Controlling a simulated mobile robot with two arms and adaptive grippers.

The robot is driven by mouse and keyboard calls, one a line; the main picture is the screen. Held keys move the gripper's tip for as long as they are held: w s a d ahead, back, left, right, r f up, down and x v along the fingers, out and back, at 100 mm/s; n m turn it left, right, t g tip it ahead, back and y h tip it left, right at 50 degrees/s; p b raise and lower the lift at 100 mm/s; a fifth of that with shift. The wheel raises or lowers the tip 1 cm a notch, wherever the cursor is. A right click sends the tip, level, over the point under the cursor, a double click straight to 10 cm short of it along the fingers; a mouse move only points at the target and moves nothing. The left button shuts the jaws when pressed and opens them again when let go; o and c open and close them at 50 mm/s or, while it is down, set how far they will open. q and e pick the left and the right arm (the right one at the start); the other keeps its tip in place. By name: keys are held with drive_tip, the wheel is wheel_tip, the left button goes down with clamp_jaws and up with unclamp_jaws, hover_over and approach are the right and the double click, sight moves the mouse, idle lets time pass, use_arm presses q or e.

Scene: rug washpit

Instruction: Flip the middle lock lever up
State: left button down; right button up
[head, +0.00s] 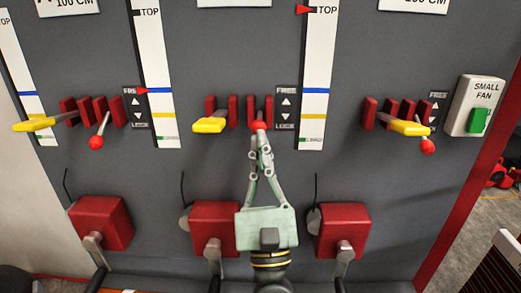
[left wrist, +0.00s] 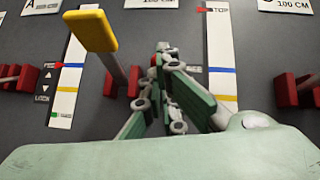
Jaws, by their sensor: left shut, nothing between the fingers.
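The middle lock lever's red ball knob (head: 258,127) is at the lower edge of its red bracket (head: 267,109), beside a FREE/LOCK label (head: 286,107). It sits closer to its bracket than the outer lock levers' knobs do. My left gripper (head: 263,140) is shut with nothing held. In the head view its fingertips are just below the knob, touching it or very near; I cannot tell which. In the left wrist view the shut fingers (left wrist: 165,55) point at the panel and hide most of the lever. My right gripper is not in view.
A yellow-handled lever (head: 210,125) juts out just left of the middle lock lever. The left lock knob (head: 96,142) and right lock knob (head: 428,147) hang low. Red crank boxes (head: 100,222) line the panel below. A small fan switch (head: 478,120) is at right.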

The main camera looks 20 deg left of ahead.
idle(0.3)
use_arm(q)
drive_tip(key=b+v, duration=0.9)
drive_tip(key=v, duration=0.4)
drive_tip(key=shift+w+f+b, duration=0.3)
drive_tip(key=shift+f+b, duration=0.05)
drive_tip(key=shift+b, duration=0.05)
drive_tip(key=shift+d, duration=0.1)
